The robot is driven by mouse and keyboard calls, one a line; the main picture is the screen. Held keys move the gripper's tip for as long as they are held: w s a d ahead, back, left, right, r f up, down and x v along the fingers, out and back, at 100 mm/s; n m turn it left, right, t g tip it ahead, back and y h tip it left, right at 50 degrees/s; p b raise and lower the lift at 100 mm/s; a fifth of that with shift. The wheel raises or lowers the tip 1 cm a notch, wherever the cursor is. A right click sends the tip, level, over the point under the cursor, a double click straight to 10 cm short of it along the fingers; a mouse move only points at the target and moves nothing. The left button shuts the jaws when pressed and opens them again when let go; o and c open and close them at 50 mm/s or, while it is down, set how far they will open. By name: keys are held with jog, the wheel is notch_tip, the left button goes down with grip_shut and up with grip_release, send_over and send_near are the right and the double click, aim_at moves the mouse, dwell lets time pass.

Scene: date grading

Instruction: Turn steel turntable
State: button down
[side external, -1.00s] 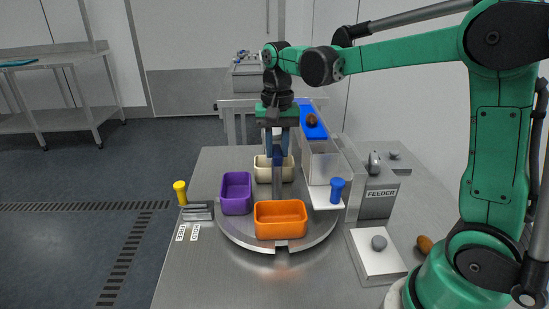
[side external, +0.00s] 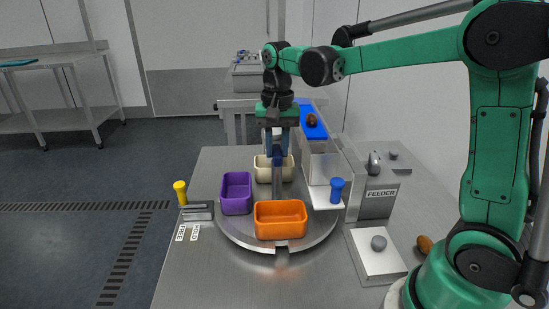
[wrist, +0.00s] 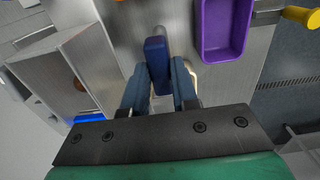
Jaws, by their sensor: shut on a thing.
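The round steel turntable (side external: 240,239) lies on the steel table. It carries a purple bin (side external: 236,193) at left, an orange bin (side external: 281,219) at the front and a cream bin (side external: 263,172) at the back. A dark blue handle (side external: 277,158) stands upright on a post near its middle. My gripper (side external: 276,146) points down over it and is shut on this handle. In the wrist view the handle (wrist: 156,52) sits between my blue fingers (wrist: 158,76). The cream bin is partly hidden behind the post.
A yellow knob (side external: 181,191) is at the left table edge. A brown date (side external: 424,245) lies near my base.

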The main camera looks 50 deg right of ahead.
jog(key=shift+m, duration=13.3)
jog(key=c, duration=0.7)
grip_release()
